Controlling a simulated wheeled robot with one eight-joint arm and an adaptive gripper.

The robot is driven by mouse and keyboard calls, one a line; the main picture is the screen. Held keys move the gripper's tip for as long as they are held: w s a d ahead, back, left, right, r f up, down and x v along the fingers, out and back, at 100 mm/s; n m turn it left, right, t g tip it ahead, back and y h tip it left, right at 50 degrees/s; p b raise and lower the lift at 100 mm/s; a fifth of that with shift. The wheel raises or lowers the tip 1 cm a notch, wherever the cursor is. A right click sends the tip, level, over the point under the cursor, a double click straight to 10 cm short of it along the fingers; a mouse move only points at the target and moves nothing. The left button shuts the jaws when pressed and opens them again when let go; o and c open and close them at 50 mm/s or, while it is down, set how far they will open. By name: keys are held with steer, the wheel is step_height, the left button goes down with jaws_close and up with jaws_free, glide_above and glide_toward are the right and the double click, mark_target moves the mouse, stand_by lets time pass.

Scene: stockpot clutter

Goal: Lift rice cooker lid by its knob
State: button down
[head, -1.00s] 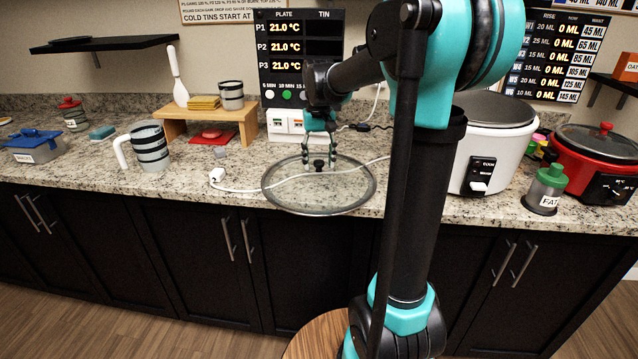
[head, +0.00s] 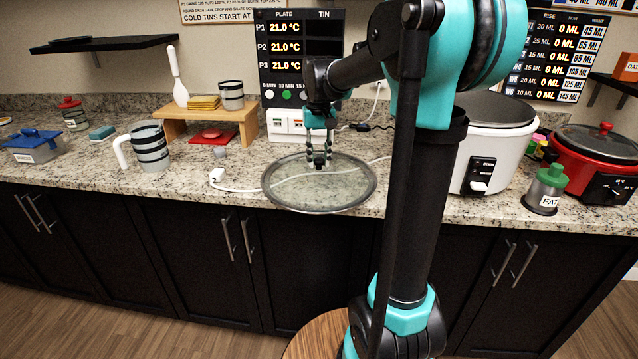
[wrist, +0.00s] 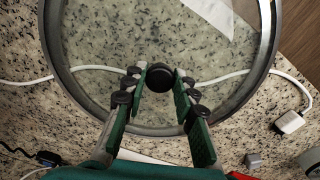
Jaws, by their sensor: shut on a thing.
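A round glass lid (head: 345,190) with a grey metal rim is at the counter's front edge, left of my arm in the head view. It fills much of the wrist view (wrist: 100,55). Its black knob (wrist: 159,77) is between my fingers. My gripper (head: 319,160) points down and is shut on the knob, with a finger on each side; the fingers mostly hide the knob in the head view. The lid looks level; I cannot tell whether it touches the counter. A white rice cooker (head: 505,145) with a dark top stands to the right, partly behind my arm.
A white cord (head: 240,188) with a plug runs across the counter and shows through the glass. A striped jug (head: 151,148) and a wooden stand (head: 238,117) are to the left. A red cooker (head: 580,172) and a green-topped shaker (head: 546,190) are far right.

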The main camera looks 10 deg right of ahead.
steer(key=shift+r, duration=3.2)
